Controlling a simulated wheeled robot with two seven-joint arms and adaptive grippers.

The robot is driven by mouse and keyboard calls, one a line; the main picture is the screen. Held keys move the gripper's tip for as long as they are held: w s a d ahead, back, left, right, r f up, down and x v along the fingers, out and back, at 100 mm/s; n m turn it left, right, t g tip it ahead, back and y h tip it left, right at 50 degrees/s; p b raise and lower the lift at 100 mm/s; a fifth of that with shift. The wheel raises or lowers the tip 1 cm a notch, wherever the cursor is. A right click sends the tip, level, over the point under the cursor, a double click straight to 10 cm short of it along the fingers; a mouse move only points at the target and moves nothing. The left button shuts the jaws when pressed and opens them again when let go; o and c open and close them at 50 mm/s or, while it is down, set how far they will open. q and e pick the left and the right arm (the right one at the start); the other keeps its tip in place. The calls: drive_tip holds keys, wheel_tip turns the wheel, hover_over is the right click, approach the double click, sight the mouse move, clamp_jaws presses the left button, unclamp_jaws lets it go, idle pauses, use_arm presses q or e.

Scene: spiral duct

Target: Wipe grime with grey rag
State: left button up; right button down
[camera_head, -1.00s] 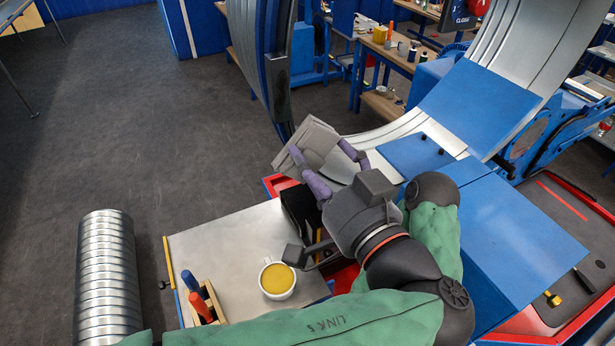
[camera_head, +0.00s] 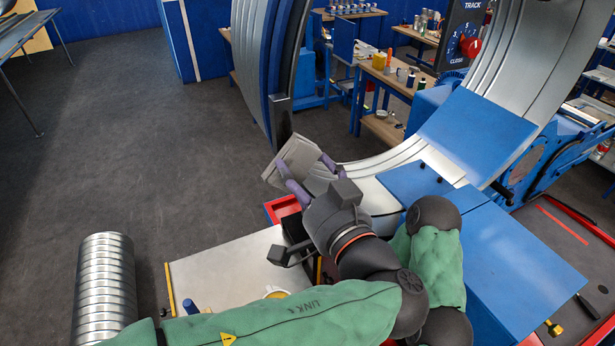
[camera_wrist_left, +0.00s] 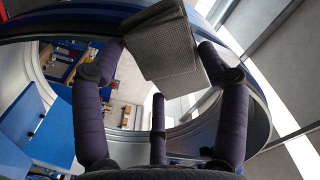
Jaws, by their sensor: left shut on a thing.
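A folded grey rag (camera_head: 296,160) is held in my left gripper (camera_head: 308,176), near the lower left of the large curved metal duct. The rag also shows in the left wrist view (camera_wrist_left: 164,47), pinched between the purple fingers of the gripper (camera_wrist_left: 160,60). The curved silver duct (camera_head: 385,155) sweeps behind the gripper and up to the right. I cannot tell whether the rag touches the duct. No grime can be made out clearly in these frames. My right gripper is not in view.
A ribbed silver duct roll (camera_head: 105,285) stands at the lower left. Blue machine panels (camera_head: 520,245) fill the right. The floor at left is clear.

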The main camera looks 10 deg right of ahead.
sight(301, 157)
use_arm(q)
drive_tip(key=shift+b+x, duration=0.55)
drive_tip(key=shift+x, duration=0.4)
idle(0.7)
drive_tip(key=shift+s+r, duration=0.15)
drive_tip(key=shift+r, duration=4.6)
drive_tip(key=shift+f+b, duration=0.1)
drive_tip(key=shift+b, duration=0.4)
drive_tip(key=shift+f+b, duration=4.75)
drive_tip(key=shift+b, duration=1.25)
drive_tip(key=shift+r, duration=0.1)
